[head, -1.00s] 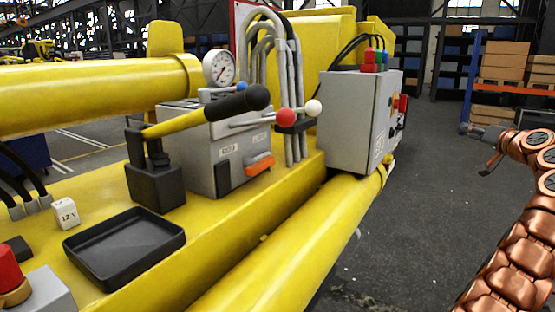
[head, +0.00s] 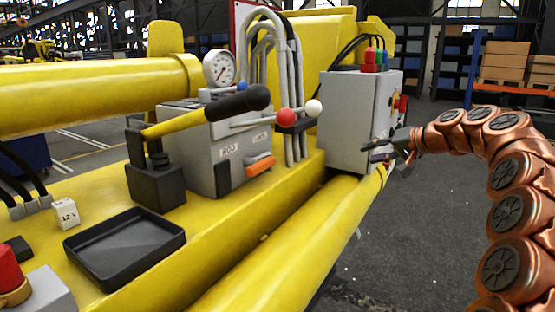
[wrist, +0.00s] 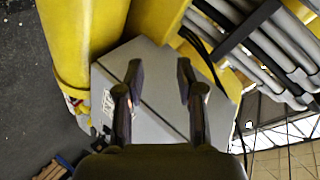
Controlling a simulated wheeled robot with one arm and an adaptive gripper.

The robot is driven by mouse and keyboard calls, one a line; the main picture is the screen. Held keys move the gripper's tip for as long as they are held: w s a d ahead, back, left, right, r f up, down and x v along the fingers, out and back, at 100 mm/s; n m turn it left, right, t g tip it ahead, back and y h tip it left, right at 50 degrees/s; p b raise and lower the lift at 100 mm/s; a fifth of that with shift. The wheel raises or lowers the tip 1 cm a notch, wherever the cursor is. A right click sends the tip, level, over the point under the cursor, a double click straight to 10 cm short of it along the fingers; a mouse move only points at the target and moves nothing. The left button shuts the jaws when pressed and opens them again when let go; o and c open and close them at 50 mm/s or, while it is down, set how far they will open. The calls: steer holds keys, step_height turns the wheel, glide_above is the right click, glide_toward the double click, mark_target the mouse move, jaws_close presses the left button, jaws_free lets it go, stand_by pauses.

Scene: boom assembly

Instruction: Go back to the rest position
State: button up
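My gripper (head: 372,151) is in front of the grey control box (head: 346,112) on the right end of the yellow boom. In the wrist view my gripper (wrist: 159,66) has its two dark fingers apart with nothing between them. The grey box (wrist: 160,98) lies behind the fingers in that view. I cannot tell the exact gap between the fingertips and the box. My copper arm comes in from the right side of the head view.
The yellow boom (head: 275,245) carries a black tray (head: 125,247), a lever unit with a black-handled lever (head: 215,110), a gauge (head: 220,68), grey hoses (head: 292,90) and a white 12 V block (head: 67,214). Open floor (head: 430,240) lies right of the boom, with shelves behind.

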steer(key=s+a+f+n+g+h, duration=0.1)
steer(key=s+a+f+g, duration=0.1)
steer(key=s+a+f, duration=0.4)
steer(key=s+a+f+n+g, duration=0.15)
steer(key=s+a, duration=0.25)
steer(key=s, duration=0.5)
steer(key=s+a+f+g+h, duration=0.1)
steer(key=s+a+f+g, duration=0.2)
steer(key=s+a, duration=0.3)
steer(key=s+d+f+g+h, duration=0.1)
steer(key=s+f, duration=0.4)
steer(key=s, duration=0.6)
steer(key=s+d+f+g+h, duration=0.2)
steer(key=s+d+f+h, duration=0.1)
steer(key=s, duration=0.7)
steer(key=s+d+f+g+h, duration=0.2)
steer(key=s+d+f, duration=0.2)
steer(key=s+f, duration=0.3)
steer(key=s, duration=0.4)
steer(key=shift+s+f, duration=0.3)
steer(key=shift+s, duration=0.05)
